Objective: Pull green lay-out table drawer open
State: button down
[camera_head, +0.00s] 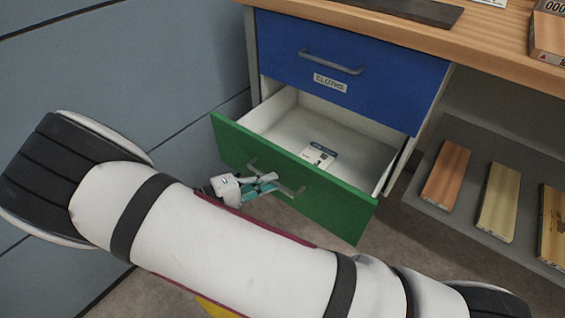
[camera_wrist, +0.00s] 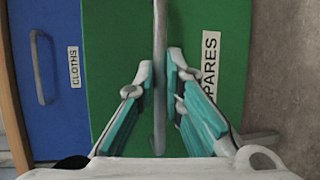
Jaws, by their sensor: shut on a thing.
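The green drawer (camera_head: 330,209) of the lay-out table is pulled out below the blue drawer. Its white inside shows, with a small printed card (camera_head: 318,155) lying in it. My gripper (camera_head: 268,183) is at the green front, shut on the drawer's grey bar handle (camera_head: 291,190). In the wrist view the handle (camera_wrist: 160,40) runs between the two teal fingers (camera_wrist: 162,95). A label ending in "PARES" (camera_wrist: 210,65) is on the green front beside the handle. My arm hides the space below the drawer in the head view.
The blue drawer (camera_head: 350,60), labelled CLOTHS, is shut above. The wooden tabletop (camera_head: 480,40) is over it. A grey shelf (camera_head: 470,215) with several wooden boards stands at right. A blue-grey wall (camera_head: 150,60) is at left.

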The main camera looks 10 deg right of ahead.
jog(key=shift+s+a, duration=1.6)
jog(key=c, duration=1.7)
grip_release()
jog(key=shift+a, duration=0.1)
jog(key=v, duration=1.2)
